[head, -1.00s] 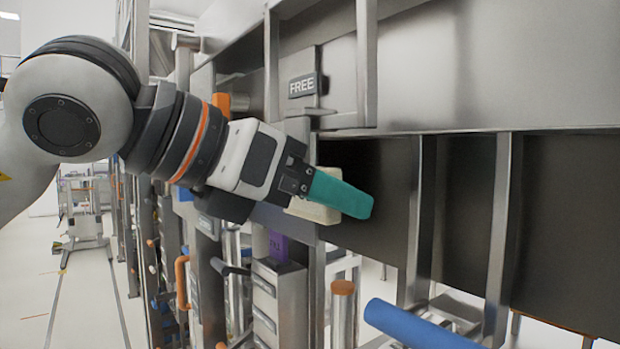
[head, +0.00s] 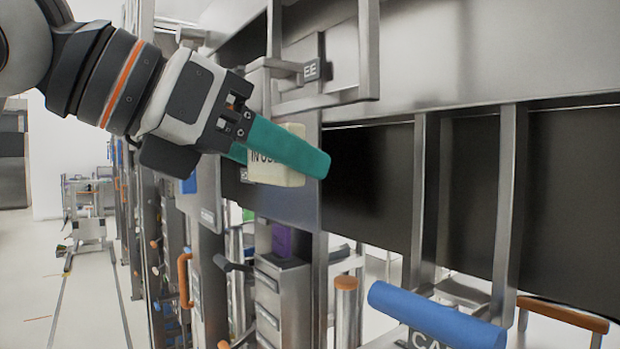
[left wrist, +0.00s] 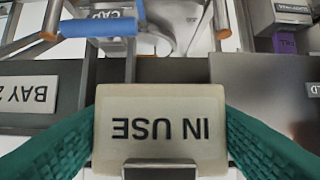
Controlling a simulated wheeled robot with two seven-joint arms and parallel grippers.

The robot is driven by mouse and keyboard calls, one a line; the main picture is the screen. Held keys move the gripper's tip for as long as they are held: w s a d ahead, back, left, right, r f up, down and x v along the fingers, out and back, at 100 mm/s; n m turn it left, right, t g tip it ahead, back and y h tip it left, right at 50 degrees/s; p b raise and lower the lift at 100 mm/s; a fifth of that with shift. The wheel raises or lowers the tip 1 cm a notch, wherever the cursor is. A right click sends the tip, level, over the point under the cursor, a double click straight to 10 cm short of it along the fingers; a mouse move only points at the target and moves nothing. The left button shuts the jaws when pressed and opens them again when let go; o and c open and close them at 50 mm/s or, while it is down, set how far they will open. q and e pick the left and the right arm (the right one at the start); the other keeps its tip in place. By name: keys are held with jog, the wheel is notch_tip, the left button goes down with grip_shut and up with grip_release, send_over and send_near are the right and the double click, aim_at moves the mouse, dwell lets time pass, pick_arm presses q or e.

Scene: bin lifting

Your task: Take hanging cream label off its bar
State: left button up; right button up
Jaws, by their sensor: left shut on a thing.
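The cream label (head: 276,170) with "IN USE" lettering is a thick block between the teal fingers of my left gripper (head: 290,155). In the left wrist view the label (left wrist: 160,112) shows its lettering upside down, with a teal finger against each side. My left gripper is shut on it, in front of the metal rack frame and below the bracket-like metal bar (head: 280,68). In the head view the near finger covers part of the label. No contact between label and bar shows. My right gripper is not in view.
A blue cylindrical handle (head: 425,312) and an orange-capped post (head: 346,284) stand lower right. A purple tag (head: 281,240) is below. Floor at left (head: 95,310) is clear.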

pick_arm(q)
jog(key=s+a+b, duration=0.2)
jog(key=s+a, duration=0.6)
jog(key=a, duration=0.3)
jog(key=shift+r+b, duration=0.35)
jog(key=shift+a, duration=0.15)
jog(key=s+a, duration=0.4)
jog(key=a, duration=0.1)
jog(key=shift+a, duration=0.35)
